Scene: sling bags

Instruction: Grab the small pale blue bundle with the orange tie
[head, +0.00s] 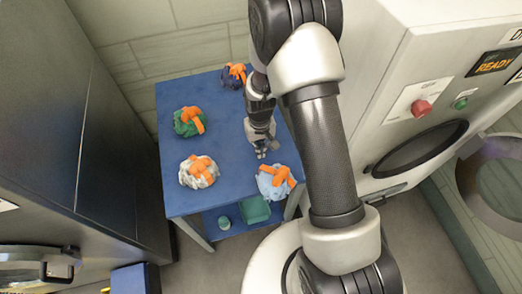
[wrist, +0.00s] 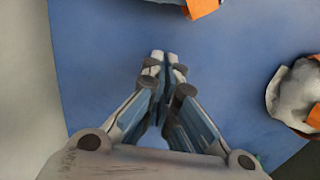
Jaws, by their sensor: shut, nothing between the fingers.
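The small pale blue bundle (head: 268,187) with the orange tie (head: 276,177) sits on the blue table at its front right corner in the head view. My gripper (head: 262,154) is above the table, just behind and slightly left of this bundle, apart from it. In the wrist view my gripper (wrist: 164,58) has its fingertips together, with nothing between them. A bundle with an orange tie (wrist: 203,7) is cut off by the top edge there; it appears to be the pale blue one, with most of it hidden.
The blue table (head: 226,140) also bears a whitish bundle (head: 190,178), a green bundle (head: 183,127) and a dark purple bundle (head: 228,80), all orange-tied. A green container (head: 256,210) is on the lower shelf. A machine with a red button (head: 421,107) stands right.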

